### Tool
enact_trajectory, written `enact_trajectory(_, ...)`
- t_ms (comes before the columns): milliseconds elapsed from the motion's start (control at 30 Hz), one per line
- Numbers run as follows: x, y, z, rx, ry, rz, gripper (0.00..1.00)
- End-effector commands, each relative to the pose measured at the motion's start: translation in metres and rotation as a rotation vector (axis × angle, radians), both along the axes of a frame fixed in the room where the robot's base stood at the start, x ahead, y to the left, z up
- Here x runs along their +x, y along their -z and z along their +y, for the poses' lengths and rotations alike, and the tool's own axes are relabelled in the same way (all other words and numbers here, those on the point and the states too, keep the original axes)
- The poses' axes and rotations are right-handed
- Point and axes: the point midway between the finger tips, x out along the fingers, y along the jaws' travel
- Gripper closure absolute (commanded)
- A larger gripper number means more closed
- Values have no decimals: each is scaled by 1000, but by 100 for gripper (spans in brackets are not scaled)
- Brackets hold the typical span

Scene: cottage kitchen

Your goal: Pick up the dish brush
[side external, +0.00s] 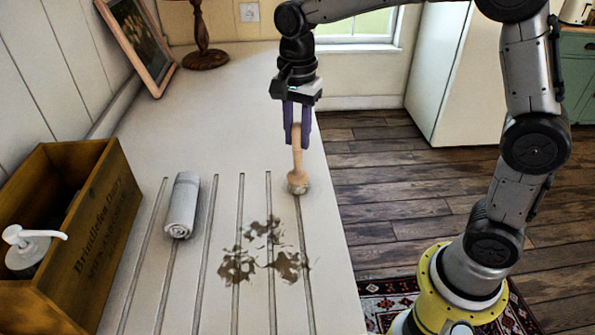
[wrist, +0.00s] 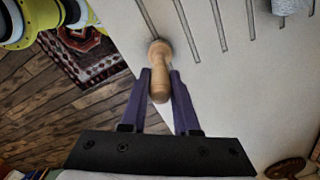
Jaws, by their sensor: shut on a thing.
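The dish brush (side external: 298,168) has a light wooden handle and a pale round bristle head. It hangs upright, head down, near the right edge of the counter. My gripper (side external: 296,132) points down with its purple fingers shut on the top of the handle. I cannot tell whether the bristles touch the counter or are just above it.
Brown stains (side external: 262,260) mark the grooved counter (side external: 195,110) in front of the brush. A rolled grey cloth (side external: 183,205) lies to the left. A wooden crate (side external: 110,215) with a white pump bottle (side external: 28,245) stands far left. A picture frame (side external: 140,40) and lamp base (side external: 205,55) are behind.

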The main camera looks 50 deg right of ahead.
Motion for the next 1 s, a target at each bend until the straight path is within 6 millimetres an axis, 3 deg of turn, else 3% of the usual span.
enact_trajectory(567,1,-8,0,1,0,-3,100)
enact_trajectory(767,1,-35,0,0,0,-6,100)
enact_trajectory(1000,-43,-84,-5,1,0,-8,100)
